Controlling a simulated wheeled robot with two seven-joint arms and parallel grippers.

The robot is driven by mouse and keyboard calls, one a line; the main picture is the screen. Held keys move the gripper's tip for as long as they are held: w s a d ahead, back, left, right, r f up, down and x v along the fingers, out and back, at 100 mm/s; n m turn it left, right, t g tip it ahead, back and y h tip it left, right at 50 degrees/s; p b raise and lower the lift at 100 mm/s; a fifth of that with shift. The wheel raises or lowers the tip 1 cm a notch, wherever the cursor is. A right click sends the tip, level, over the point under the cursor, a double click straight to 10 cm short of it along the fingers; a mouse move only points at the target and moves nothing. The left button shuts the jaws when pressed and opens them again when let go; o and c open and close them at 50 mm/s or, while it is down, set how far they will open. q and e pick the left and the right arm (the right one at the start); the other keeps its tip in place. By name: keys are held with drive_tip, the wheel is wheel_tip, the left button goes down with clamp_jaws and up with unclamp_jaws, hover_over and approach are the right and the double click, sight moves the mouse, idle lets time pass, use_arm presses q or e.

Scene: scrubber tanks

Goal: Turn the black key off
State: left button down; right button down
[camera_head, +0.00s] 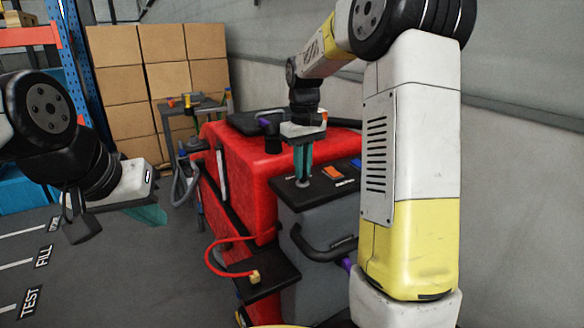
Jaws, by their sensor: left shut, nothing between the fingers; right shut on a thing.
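A red scrubber machine (245,165) stands in the middle, with a black control panel (310,194) on top of its grey rear part. My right gripper (303,181) points down onto this panel, its teal fingers shut at the spot of the black key. The key itself is hidden by the fingers, so its turn angle cannot be seen. An orange switch (332,172) and a blue switch (357,163) sit on the panel just right of the fingers. My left gripper (152,214) is shut and empty, over the floor left of the machine.
A black shelf (262,275) with a red cable and yellow plug juts out at the machine's lower front. A black handle bar (322,251) curves below the panel. Cardboard boxes (160,70) and a cart stand behind. Floor markings lie at left.

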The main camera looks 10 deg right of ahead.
drive_tip(key=c, duration=1.5)
unclamp_jaws()
drive_tip(key=shift+o, duration=0.2)
drive_tip(key=shift+r, duration=0.1)
wheel_tip(320, 180, up, 8)
drive_tip(key=shift+f, duration=0.25)
drive_tip(key=shift+r, duration=0.1)
